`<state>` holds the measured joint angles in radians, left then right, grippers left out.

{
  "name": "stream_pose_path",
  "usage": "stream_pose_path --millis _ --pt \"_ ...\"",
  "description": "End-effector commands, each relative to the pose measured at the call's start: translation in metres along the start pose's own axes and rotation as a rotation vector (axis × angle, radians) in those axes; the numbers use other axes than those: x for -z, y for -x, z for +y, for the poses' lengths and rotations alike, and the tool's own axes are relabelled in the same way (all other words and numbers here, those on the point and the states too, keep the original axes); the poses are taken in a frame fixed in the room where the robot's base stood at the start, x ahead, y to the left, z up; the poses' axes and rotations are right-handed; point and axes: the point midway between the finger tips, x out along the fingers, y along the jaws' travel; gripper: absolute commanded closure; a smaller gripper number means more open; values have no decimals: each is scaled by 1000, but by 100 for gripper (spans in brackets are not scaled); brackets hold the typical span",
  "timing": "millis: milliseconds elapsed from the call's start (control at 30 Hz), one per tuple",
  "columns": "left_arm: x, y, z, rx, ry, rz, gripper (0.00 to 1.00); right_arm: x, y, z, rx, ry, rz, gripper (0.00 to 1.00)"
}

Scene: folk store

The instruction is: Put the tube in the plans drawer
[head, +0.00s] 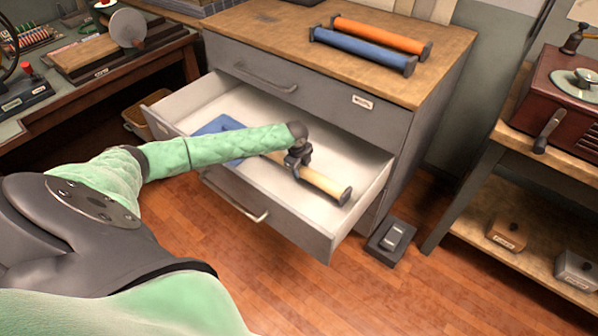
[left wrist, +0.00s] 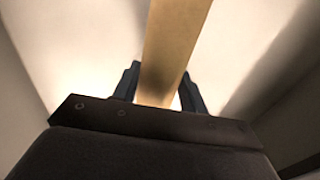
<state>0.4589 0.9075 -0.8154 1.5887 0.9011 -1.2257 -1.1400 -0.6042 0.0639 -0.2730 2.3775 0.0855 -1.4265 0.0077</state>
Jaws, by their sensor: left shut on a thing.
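A tan tube (head: 322,183) with dark end caps is inside the open lower drawer (head: 366,199) of the grey cabinet. My left gripper (head: 297,168) is shut on the tube near its middle, reaching down into the drawer. In the left wrist view the tube (left wrist: 168,50) runs between the two fingers (left wrist: 160,92). My forearm hides part of the tube's far end. I cannot tell whether the tube touches the drawer floor. A blue flat thing (head: 220,126) lies in the drawer's left part. My right gripper is not in view.
An orange tube (head: 380,35) and a blue tube (head: 362,50) lie on the cabinet top (head: 290,30). The upper drawer (head: 315,97) is shut. A dark pedal-like box (head: 391,241) stands on the floor at right. A shelf table with a red record player (head: 570,90) stands farther right.

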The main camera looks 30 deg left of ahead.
Motion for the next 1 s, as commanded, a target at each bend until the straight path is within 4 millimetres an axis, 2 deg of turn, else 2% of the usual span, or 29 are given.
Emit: stream_pose_path --millis 300,667,700,767,800,1000 --pt "0 -33 5 0 0 0 87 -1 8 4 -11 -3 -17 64" --pt "0 -38 6 0 0 0 87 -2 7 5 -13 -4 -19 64" --pt "0 -38 6 0 0 0 51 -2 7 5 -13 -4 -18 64" --pt "0 -38 6 0 0 0 40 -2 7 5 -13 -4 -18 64" --pt "0 -38 6 0 0 0 36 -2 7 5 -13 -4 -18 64" --pt "0 -37 6 0 0 0 36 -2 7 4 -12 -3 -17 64"
